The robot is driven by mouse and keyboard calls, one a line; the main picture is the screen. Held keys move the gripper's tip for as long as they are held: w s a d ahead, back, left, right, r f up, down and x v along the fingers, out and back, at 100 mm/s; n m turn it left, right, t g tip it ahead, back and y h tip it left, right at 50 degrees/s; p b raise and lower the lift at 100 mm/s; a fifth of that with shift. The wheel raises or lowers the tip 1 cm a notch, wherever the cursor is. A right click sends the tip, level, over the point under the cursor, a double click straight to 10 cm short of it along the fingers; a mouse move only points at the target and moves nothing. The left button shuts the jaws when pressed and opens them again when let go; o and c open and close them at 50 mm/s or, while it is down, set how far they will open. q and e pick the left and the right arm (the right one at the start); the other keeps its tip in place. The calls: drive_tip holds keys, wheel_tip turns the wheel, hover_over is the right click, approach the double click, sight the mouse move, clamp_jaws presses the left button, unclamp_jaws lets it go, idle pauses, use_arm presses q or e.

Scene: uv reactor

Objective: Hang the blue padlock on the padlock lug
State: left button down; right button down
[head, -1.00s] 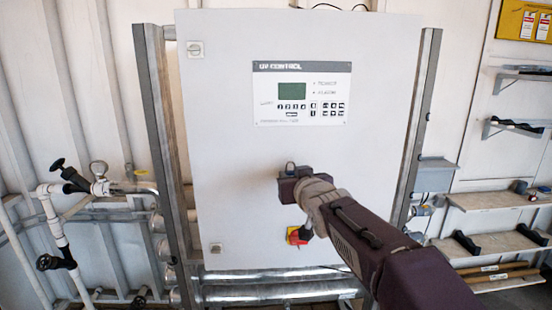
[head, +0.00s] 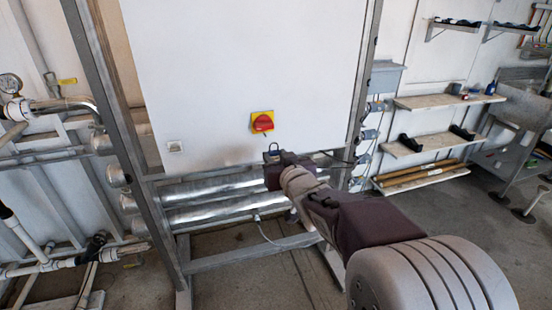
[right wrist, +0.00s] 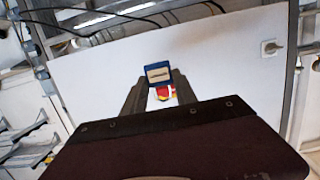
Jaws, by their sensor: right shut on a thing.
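My right gripper (head: 274,168) is shut on the blue padlock (right wrist: 158,72), which sits between its fingertips in the right wrist view. In the head view the padlock (head: 271,156) is small and dark, with its shackle upward. It is just below the red and yellow rotary switch (head: 262,121) on the white cabinet door, with a gap between them in the picture. The switch also shows beyond the fingers in the right wrist view (right wrist: 165,93), partly hidden. I cannot make out the padlock lug itself. My left gripper is out of view.
The white cabinet (head: 235,60) stands in a grey metal frame, with shiny horizontal pipes (head: 215,190) below the door. Valves and pipes are at the left. Shelves (head: 425,145) with tools are at the right. Open floor lies at the lower right.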

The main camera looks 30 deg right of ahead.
drive_tip(key=shift+b+x, duration=0.3)
drive_tip(key=shift+x, duration=1.35)
drive_tip(key=shift+b+x, duration=0.4)
drive_tip(key=shift+x, duration=2.5)
drive_tip(key=shift+r, duration=0.1)
drive_tip(key=c, duration=0.9)
unclamp_jaws()
